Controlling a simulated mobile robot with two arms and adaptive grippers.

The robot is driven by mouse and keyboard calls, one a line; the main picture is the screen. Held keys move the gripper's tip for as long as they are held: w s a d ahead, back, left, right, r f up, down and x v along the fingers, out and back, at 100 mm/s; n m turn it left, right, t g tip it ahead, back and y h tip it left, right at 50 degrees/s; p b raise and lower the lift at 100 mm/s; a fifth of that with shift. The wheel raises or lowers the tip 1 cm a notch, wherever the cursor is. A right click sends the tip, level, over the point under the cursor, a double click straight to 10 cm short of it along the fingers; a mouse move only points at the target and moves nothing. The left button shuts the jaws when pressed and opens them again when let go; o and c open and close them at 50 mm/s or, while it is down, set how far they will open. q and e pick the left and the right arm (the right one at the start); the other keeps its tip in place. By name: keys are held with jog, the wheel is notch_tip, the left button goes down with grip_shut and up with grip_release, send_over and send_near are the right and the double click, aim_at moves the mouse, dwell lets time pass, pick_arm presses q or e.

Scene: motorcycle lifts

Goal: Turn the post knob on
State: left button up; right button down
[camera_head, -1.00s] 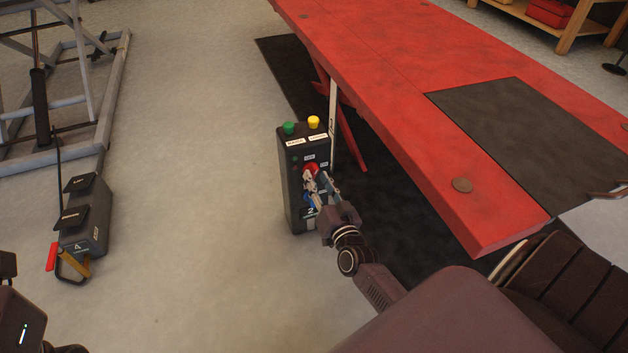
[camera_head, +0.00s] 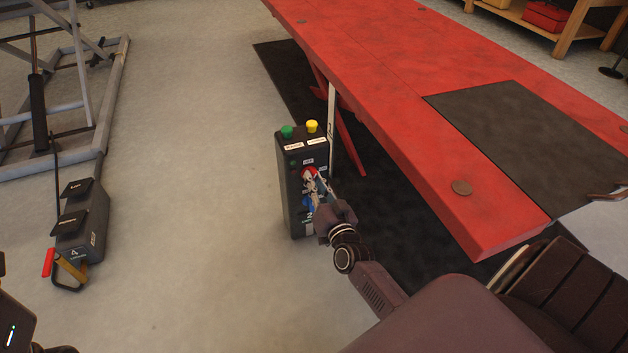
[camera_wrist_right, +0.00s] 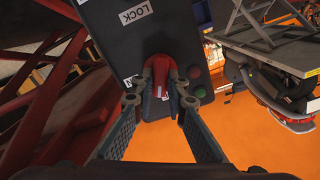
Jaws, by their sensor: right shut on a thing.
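The control post (camera_head: 290,181) is a dark upright box beside the red lift, with a green button (camera_head: 287,132) and a yellow button (camera_head: 312,126) on top. Its red knob (camera_head: 310,171) is on the front face, partly hidden by my right gripper (camera_head: 311,186). In the right wrist view the red knob (camera_wrist_right: 160,72) sits between the two fingertips of my right gripper (camera_wrist_right: 161,100), which is shut on it. A LOCK label (camera_wrist_right: 134,13) shows on the post's face. At the lower left of the head view only a dark part of my left arm shows; its fingers are not visible.
The red lift table (camera_head: 400,120) runs along the right, above a black mat (camera_head: 400,220). A grey pedal box (camera_head: 82,225) with a red and a yellow lever stands on the floor at left, near a grey lift frame (camera_head: 95,140). The floor between is clear.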

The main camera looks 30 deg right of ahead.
jog(key=m, duration=1.2)
jog(key=shift+d+f+m, duration=0.1)
jog(key=shift+f+m, duration=0.25)
jog(key=shift+m, duration=0.05)
dwell(0.4)
jog(key=c, duration=1.9)
grip_release()
jog(key=shift+c, duration=0.2)
jog(key=v, duration=1.2)
